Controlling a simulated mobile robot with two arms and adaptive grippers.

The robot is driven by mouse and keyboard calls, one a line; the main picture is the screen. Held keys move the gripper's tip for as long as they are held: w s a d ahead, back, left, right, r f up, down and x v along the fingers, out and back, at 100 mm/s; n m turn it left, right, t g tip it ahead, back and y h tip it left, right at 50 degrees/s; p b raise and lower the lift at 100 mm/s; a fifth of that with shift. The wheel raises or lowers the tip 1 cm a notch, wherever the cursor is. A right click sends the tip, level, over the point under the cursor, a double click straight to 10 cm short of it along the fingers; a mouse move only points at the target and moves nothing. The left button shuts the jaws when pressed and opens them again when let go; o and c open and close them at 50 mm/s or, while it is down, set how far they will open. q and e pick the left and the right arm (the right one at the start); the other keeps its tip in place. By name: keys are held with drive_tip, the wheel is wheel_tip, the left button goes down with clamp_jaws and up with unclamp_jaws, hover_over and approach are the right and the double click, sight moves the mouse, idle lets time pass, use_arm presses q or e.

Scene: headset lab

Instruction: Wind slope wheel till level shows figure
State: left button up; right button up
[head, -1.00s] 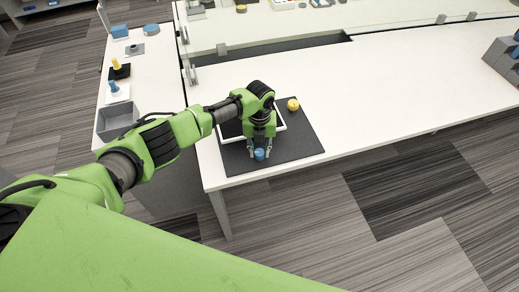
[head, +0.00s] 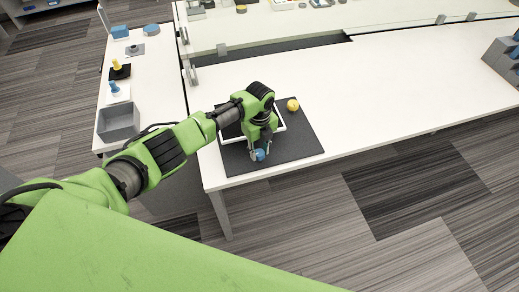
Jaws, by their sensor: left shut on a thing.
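A blue knob (head: 260,155), perhaps the slope wheel, sits near the front edge of a dark mat (head: 299,143) on the white table. My left gripper (head: 258,153) points down and is shut on the blue knob. A white-framed device (head: 281,124) with a dark face lies on the mat, mostly hidden behind my left arm. A yellow ball-shaped knob (head: 293,105) is at the mat's back right. No level reading or figure can be made out. My right gripper is not in view.
The white table (head: 400,100) is clear right of the mat. A grey bin (head: 118,122) and small blue and yellow-topped pieces (head: 119,70) stand on the left side table. A glass panel runs along the back. A grey box (head: 503,60) is at far right.

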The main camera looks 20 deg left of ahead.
use_arm(q)
drive_tip(key=n, duration=0.3)
drive_tip(key=shift+r+n+p, duration=0.15)
drive_tip(key=shift+n+p, duration=0.25)
drive_tip(key=n+p, duration=0.1)
drive_tip(key=n, duration=0.2)
drive_tip(key=shift+n, duration=0.3)
drive_tip(key=n+p, duration=0.1)
drive_tip(key=n, duration=0.2)
drive_tip(key=shift+w, duration=0.1)
drive_tip(key=shift+n+p, duration=0.35)
drive_tip(key=shift+n, duration=1.35)
drive_tip(key=o, duration=1.1)
